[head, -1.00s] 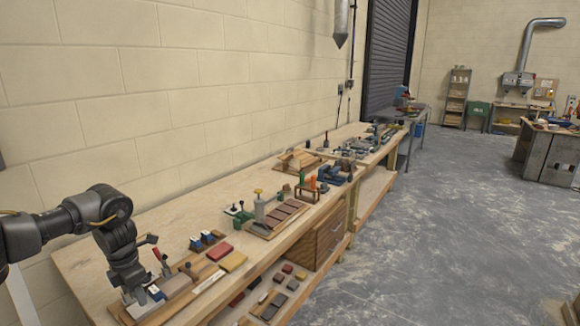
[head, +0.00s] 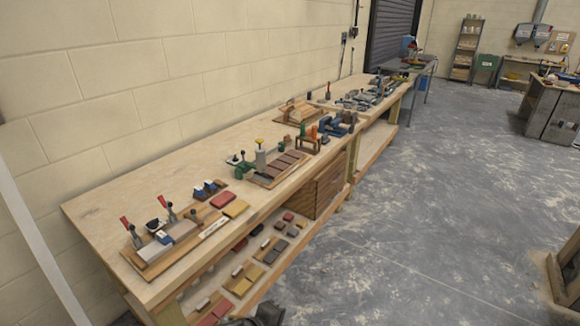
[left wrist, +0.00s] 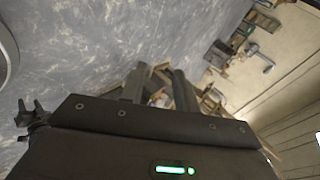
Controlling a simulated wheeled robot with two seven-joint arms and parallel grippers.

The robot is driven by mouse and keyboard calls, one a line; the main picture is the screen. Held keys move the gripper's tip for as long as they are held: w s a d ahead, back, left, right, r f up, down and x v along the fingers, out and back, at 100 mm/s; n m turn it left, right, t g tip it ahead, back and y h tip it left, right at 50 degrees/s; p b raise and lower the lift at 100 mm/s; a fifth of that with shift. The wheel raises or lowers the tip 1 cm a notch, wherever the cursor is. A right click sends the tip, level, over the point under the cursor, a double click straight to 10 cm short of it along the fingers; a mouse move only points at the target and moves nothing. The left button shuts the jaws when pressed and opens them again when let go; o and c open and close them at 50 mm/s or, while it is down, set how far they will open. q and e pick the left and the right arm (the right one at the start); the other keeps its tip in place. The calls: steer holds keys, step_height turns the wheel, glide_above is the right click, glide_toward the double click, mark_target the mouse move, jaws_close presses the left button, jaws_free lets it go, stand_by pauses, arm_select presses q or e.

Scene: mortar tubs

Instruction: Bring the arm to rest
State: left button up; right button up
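In the left wrist view my left gripper (left wrist: 160,88) shows as a dark housing with two fingers pointing up the picture. The fingers stand apart and I see nothing held between them. Behind them are the concrete floor and some blurred wooden pieces. In the head view only a dark rounded part, likely of my left arm, shows at the bottom edge; the gripper itself is out of that view. My right gripper is in neither view.
A long wooden workbench (head: 130,205) runs along the block wall. It carries a toggle-clamp fixture (head: 165,245), a red block (head: 222,199), a yellow block (head: 235,208) and other tools. Shelves below hold coloured blocks. The grey floor (head: 400,220) at right is largely open.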

arm_select(q)
steer(key=s+a+f+n+g+y, duration=0.2)
steer(key=s+a+n+y, duration=0.2)
steer(key=s+a+n, duration=0.75)
steer(key=s+a+f+n+g+y, duration=0.2)
steer(key=s+a+n+y, duration=0.1)
steer(key=s+a+n, duration=0.9)
steer(key=s+f+x, duration=0.1)
steer(key=s+x, duration=0.2)
steer(key=x, duration=0.9)
steer(key=s+a+f+x, duration=0.1)
steer(key=s+x, duration=0.1)
steer(key=x, duration=1)
steer(key=s+a+f+g, duration=0.2)
steer(key=s+f, duration=1.5)
steer(key=shift+s+a+m, duration=0.25)
steer(key=shift+a+m, duration=0.1)
steer(key=shift+m, duration=0.1)
